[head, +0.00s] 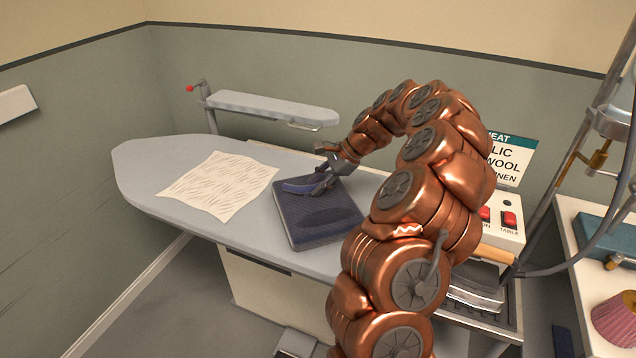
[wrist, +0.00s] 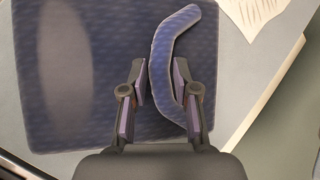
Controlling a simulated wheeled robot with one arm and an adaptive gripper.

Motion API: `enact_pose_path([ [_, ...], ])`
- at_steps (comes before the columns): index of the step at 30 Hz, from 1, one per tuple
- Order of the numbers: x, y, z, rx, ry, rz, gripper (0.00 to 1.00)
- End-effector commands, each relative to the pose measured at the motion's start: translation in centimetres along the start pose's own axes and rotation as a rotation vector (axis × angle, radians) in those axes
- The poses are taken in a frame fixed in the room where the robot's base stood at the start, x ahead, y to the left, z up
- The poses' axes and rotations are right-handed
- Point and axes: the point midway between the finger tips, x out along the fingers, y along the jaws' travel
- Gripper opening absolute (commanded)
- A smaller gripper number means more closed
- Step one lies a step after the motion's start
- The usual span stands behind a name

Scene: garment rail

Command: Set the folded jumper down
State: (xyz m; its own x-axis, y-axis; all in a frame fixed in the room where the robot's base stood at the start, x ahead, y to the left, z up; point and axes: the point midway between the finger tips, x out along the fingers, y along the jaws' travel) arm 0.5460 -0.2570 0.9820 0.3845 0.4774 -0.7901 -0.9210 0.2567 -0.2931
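The folded jumper (head: 335,214) is a dark blue, square, ribbed bundle lying flat on the pale ironing table (head: 150,160), right of its middle. It fills the upper left of the wrist view (wrist: 85,75). A curved raised band of the same blue cloth (wrist: 171,45) stands along its edge. Contact between the jumper's underside and the table is hidden.
A cream patterned cloth (head: 222,185) lies left of the jumper. A narrow sleeve board (head: 270,107) stands above the back edge. An iron (head: 476,290), a control box with red switches (head: 500,218) and a side table (head: 570,235) are at the right. The table's left end is clear.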

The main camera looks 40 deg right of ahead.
Motion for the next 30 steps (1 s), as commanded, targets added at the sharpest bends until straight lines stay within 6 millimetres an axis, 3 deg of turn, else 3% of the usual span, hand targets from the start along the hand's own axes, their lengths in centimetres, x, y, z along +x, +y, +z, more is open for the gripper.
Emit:
enact_pose_path([
  [5,0.0,0.0,0.0,0.000,0.000,0.000,0.50],
  [17,-0.6,0.0,-0.1,0.000,0.001,-0.002,0.50],
  [30,-7.6,0.0,-0.2,-0.001,0.004,-0.005,0.50],
])
